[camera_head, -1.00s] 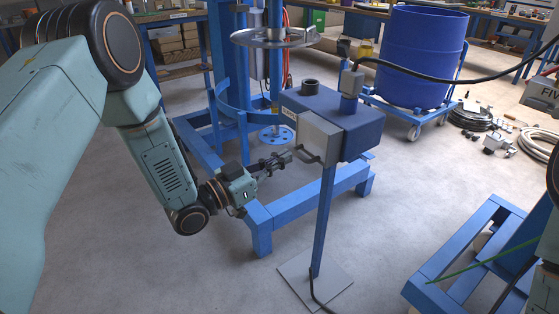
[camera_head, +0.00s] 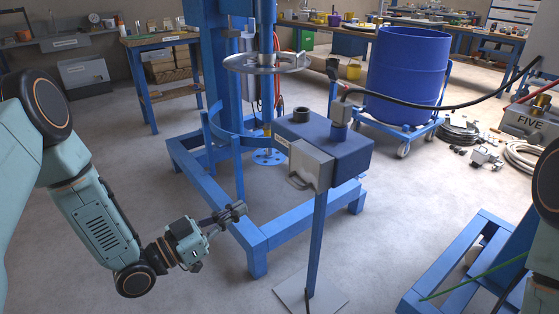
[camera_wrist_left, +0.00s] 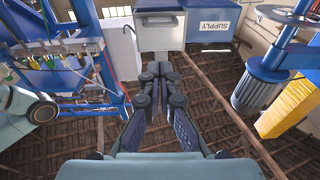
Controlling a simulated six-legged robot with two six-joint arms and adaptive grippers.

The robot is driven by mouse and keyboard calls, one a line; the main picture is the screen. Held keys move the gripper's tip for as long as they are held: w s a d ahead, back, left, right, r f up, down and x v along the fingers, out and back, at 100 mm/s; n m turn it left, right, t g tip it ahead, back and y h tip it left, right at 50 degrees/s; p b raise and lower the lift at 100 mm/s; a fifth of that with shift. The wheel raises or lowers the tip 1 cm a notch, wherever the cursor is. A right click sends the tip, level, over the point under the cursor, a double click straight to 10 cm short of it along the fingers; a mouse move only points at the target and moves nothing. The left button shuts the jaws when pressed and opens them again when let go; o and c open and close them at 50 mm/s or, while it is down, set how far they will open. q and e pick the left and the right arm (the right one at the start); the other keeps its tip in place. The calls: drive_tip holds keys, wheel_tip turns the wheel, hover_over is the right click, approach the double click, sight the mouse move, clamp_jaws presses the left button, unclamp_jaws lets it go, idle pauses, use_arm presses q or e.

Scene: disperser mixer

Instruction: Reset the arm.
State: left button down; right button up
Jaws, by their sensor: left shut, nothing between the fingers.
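My left arm comes in from the left in the head view, and its left gripper (camera_head: 236,212) is shut and empty over the floor. The fingers also show closed together in the left wrist view (camera_wrist_left: 160,72). In the head view the gripper is left of and apart from the blue control box (camera_head: 335,150) with a grey front cover and handle, on a thin post. In the left wrist view, a box marked SUPPLY (camera_wrist_left: 212,24) is beyond the fingertips. A part of my right arm shows at the right edge of the head view; its gripper is out of frame.
The blue mixer frame (camera_head: 262,236) stands behind the gripper, with a round metal disc (camera_head: 262,62) above. A blue drum (camera_head: 408,75) on a wheeled dolly stands at the back right. A blue stand (camera_head: 425,280) is at lower right. The floor below the gripper is clear.

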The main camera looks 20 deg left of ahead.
use_arm(q)
drive_tip(key=s+f+n+g+y, duration=0.3)
drive_tip(key=s+f+y, duration=0.1)
drive_tip(key=f, duration=0.4)
drive_tip(key=s+f+n+g+y, duration=0.3)
drive_tip(key=s+f+n+y, duration=0.1)
drive_tip(key=f, duration=0.4)
drive_tip(key=s+f+g+y, duration=0.1)
drive_tip(key=s+g, duration=0.3)
drive_tip(key=s, duration=0.7)
drive_tip(key=s+f+n+g+y, duration=0.1)
drive_tip(key=s+f+g, duration=0.3)
drive_tip(key=s, duration=0.8)
drive_tip(key=shift+a+f+g+y, duration=0.35)
drive_tip(key=shift+g+y, duration=0.35)
drive_tip(key=shift+y, duration=0.1)
drive_tip(key=shift+s, duration=0.15)
